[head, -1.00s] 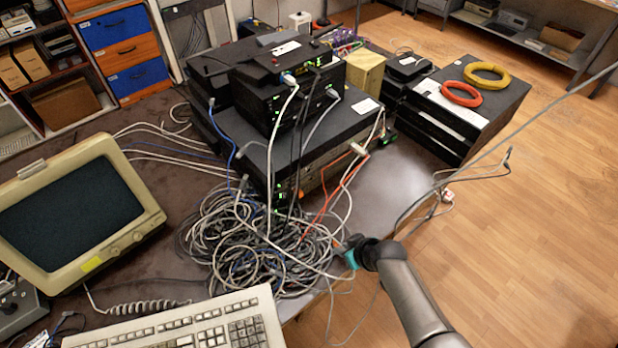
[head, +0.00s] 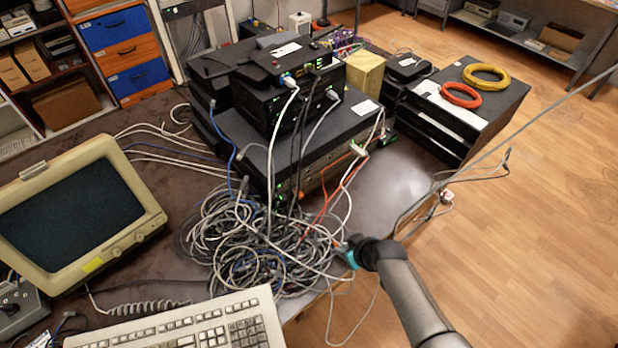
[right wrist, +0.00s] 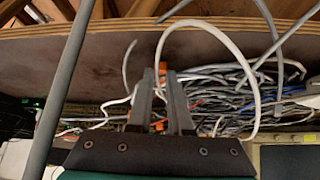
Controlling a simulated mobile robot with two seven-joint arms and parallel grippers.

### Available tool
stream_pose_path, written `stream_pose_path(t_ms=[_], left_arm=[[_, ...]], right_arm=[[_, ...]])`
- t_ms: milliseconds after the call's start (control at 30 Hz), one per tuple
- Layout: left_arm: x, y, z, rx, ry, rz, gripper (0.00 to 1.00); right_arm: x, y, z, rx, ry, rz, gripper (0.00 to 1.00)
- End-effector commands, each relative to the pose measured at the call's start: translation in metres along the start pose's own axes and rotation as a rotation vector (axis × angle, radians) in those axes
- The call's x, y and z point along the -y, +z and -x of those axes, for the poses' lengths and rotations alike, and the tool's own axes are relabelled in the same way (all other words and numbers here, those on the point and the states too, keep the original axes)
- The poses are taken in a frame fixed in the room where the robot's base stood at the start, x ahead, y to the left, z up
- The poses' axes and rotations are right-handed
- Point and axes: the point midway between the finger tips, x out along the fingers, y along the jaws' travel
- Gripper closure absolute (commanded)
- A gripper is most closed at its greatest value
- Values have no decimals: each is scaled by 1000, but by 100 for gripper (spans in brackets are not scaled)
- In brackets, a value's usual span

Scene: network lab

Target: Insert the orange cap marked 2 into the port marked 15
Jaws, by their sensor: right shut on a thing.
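My right gripper (head: 342,246) is low at the front edge of the table, right of the cable tangle and in front of the stacked network units. In the right wrist view its fingers (right wrist: 160,74) are close together, with a small orange piece (right wrist: 163,68) at the tips, which looks like the orange cap. Its number cannot be read. In the head view the held piece is too small to make out. The large network unit (head: 325,150) has its ports on the front side, partly behind hanging cables. No port number, 15 included, is readable. My left gripper is not in view.
A large tangle of cables (head: 255,245) lies in front of the units; white and orange cables hang across the front. A keyboard (head: 185,325) and an old monitor (head: 75,215) stand at left. A grey cable (head: 480,135) crosses at right. The table (head: 400,180) is bare right of the units.

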Motion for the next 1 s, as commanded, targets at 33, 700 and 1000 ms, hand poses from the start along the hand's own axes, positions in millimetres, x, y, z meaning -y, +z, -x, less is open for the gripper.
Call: stream_pose_path(t_ms=[33,700,1000], left_arm=[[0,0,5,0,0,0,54],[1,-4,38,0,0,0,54],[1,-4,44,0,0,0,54]], right_arm=[[0,-3,4,-1,1,0,100],[-1,-22,32,-1,1,0,100],[0,-25,37,-1,1,0,100]])
